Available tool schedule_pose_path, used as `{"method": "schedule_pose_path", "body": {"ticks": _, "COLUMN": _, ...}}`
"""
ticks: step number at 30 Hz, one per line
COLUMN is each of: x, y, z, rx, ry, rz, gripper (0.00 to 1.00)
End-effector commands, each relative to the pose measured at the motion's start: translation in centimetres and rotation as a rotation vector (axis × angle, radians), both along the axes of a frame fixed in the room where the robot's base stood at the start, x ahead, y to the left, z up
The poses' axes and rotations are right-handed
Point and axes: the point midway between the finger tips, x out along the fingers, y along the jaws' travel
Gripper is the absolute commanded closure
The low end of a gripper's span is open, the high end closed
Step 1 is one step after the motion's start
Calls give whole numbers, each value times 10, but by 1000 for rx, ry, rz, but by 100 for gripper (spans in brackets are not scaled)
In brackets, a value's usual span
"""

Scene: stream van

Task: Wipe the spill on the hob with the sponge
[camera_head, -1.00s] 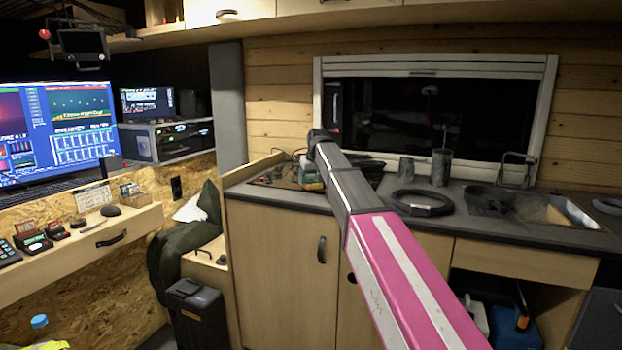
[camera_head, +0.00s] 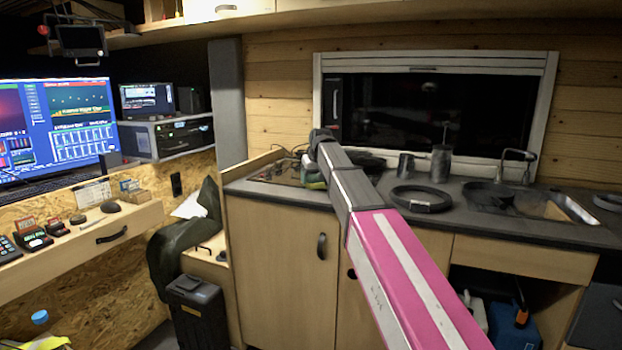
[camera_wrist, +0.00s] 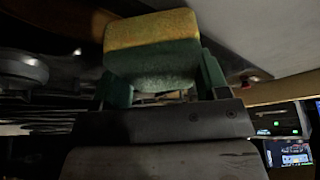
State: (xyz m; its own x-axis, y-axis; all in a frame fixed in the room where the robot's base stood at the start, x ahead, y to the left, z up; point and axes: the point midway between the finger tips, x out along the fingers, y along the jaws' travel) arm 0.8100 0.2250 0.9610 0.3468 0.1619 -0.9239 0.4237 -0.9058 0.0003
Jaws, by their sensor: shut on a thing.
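A sponge (camera_wrist: 152,45), yellow on one layer and dark green on the other, is in my gripper (camera_wrist: 163,80), as the wrist view shows. The green fingers are shut on its two sides. In the head view my arm reaches over the left part of the dark worktop, and its forearm hides much of my gripper (camera_head: 314,178). Some green shows low at the arm's end, close to the worktop. Whether the sponge touches the surface cannot be told. The hob is not clearly made out, and no spill can be picked out.
A tap (camera_head: 520,165) rises by the sink. A wooden side panel edges the worktop's left.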

Motion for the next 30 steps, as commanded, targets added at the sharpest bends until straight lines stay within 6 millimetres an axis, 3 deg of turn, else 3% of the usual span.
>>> {"method": "schedule_pose_path", "body": {"ticks": 30, "x": -22, "y": -57, "z": -4, "rx": -3, "ry": 3, "rz": -2, "gripper": 51}}
